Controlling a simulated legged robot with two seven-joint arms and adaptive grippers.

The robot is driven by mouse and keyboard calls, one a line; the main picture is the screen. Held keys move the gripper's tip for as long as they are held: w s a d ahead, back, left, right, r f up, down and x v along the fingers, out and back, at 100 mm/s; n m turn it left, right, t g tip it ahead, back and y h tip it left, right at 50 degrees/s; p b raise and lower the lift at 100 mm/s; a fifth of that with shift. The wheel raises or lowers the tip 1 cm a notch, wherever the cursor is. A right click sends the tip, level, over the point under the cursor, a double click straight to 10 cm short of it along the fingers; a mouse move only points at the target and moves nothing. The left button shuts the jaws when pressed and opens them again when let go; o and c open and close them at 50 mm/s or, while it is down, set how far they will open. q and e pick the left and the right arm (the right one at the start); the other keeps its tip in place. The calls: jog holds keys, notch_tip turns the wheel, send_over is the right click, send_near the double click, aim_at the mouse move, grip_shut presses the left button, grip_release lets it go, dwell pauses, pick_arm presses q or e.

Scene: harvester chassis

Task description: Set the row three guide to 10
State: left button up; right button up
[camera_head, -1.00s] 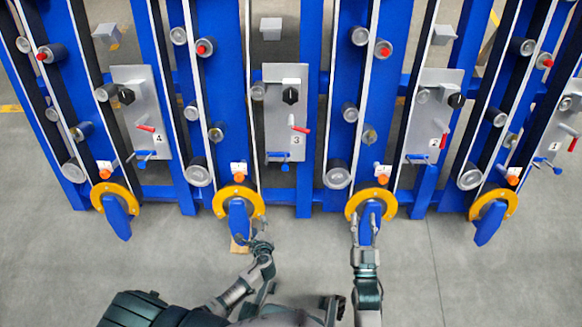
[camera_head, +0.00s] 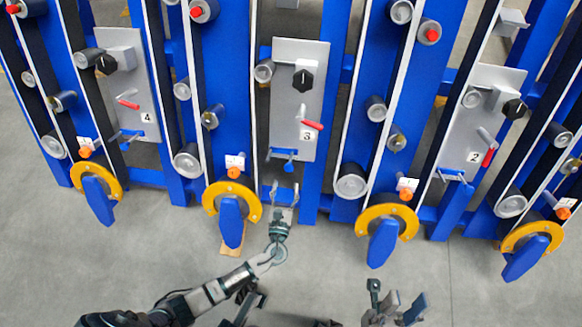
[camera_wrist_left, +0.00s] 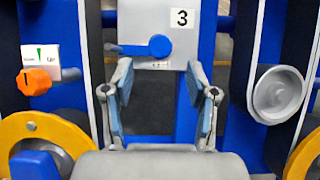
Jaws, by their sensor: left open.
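The row three guide is a blue knob and lever at the bottom of the grey panel (camera_head: 297,100) marked 3. My left gripper (camera_head: 285,190) is open and empty, just below the guide. In the left wrist view, its fingertips (camera_wrist_left: 160,70) stand to either side below the knob, apart from it. My right gripper (camera_head: 402,304) is low in the head view, away from the panels; its finger opening is unclear.
Above the guide on panel 3 are a black knob (camera_head: 303,80) and a red-handled lever (camera_head: 312,125). An orange knob (camera_head: 234,172) and a yellow ring with blue handle (camera_head: 231,202) are to the left. Another yellow ring (camera_head: 360,222) is to the right.

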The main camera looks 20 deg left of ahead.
aim_at(292, 170)
pick_arm(q)
jog(key=b+x, duration=0.1)
jog(key=x, duration=0.5)
jog(key=shift+f, duration=0.2)
jog(key=shift+w+r+b, duration=0.15)
jog(key=shift+w+b, duration=0.15)
jog(key=shift+w, duration=0.05)
grip_shut()
jog(key=shift+w+d+r+p, duration=0.15)
jog(key=shift+d+p, duration=0.15)
jog(key=shift+d, duration=0.1)
grip_release()
